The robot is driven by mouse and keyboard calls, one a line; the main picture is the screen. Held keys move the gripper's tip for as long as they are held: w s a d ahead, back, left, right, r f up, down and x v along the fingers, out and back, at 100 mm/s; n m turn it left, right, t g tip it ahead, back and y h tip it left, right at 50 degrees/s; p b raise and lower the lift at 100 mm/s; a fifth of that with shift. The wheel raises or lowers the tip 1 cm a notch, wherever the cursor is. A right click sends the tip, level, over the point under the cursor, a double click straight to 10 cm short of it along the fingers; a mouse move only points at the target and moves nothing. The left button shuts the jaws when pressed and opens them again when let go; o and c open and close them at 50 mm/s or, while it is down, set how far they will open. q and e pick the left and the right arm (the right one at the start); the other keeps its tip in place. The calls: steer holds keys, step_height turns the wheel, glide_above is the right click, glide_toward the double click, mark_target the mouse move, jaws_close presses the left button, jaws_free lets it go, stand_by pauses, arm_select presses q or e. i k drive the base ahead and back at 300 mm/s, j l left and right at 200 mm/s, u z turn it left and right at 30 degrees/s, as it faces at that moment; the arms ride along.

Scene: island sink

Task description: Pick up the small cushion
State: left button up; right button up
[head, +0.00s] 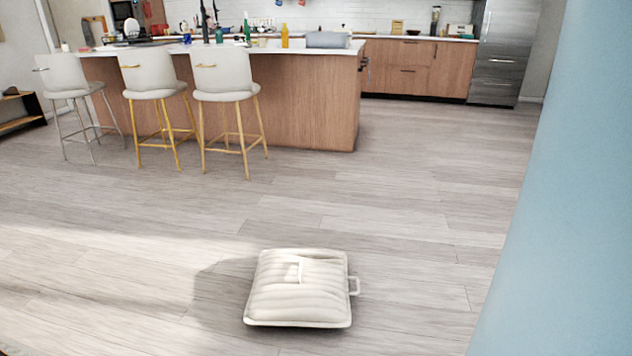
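A small off-white cushion (297,300) lies flat on the wooden floor in the lower middle of the head view. Its top is padded with ribbed folds. A small light tab shows near its centre, and a loop handle sticks out on its right side. Neither of my grippers is in view. Nothing touches the cushion from above.
A wooden kitchen island (310,110) stands behind, with three pale bar stools (224,85) along its front. A steel fridge (505,50) is at the back right. A blue surface (570,220) fills the right edge. The floor (420,230) around the cushion is clear.

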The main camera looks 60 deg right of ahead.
mark_target(299, 287)
steer(key=z, duration=1.8)
steer(key=i+j, duration=0.05)
